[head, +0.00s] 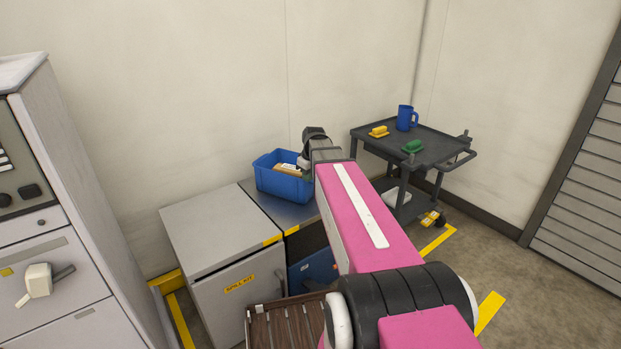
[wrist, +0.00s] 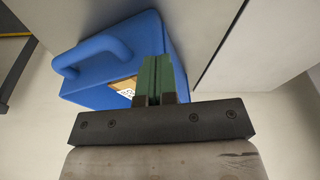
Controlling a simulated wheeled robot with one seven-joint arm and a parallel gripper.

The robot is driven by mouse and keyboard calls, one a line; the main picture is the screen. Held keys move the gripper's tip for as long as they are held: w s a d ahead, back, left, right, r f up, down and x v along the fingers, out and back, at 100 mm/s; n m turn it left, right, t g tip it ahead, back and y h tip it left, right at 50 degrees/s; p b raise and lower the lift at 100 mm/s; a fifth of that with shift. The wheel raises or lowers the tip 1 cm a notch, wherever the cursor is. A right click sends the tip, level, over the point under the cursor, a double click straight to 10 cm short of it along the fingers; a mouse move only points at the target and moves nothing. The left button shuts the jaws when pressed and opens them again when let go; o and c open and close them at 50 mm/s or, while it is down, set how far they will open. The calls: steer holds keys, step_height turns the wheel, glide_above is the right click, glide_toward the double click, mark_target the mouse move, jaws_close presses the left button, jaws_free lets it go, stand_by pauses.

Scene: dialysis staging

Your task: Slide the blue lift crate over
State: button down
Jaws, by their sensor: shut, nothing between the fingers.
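The blue lift crate (head: 272,184) stands on the dark metal top of a cabinet against the wall, with light brown and white items inside. In the wrist view the crate (wrist: 138,36) fills the upper middle, with its loop handle (wrist: 72,60) at the left. My gripper (wrist: 156,62) has its green fingers together, with nothing between them. The fingertips overlap the crate in this view; whether they touch it I cannot tell. In the head view my arm reaches to the crate's right side and the fingers are hidden.
A grey cabinet labelled for spills (head: 238,286) stands left of the crate's cabinet top (head: 296,215), nearly level with it. A dark cart (head: 440,150) at the right holds a blue jug (head: 404,118) and yellow and green items. A white machine (head: 85,200) stands far left.

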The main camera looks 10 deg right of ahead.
steer(key=shift+w+a+f, duration=0.3)
steer(key=shift+w+a, duration=0.45)
steer(key=shift+w, duration=0.25)
steer(key=shift+w+a+f, duration=0.25)
steer(key=shift+w+a, duration=0.5)
steer(key=shift+w, duration=0.25)
steer(key=shift+w+a+f, duration=0.3)
steer(key=shift+w+a, duration=0.45)
steer(key=shift+w, duration=0.25)
steer(key=shift+f, duration=0.1)
steer(key=s+d, duration=0.1)
steer(key=s, duration=0.1)
steer(key=s+d, duration=0.2)
steer(key=shift+s, duration=0.1)
steer(key=shift+r, duration=0.8)
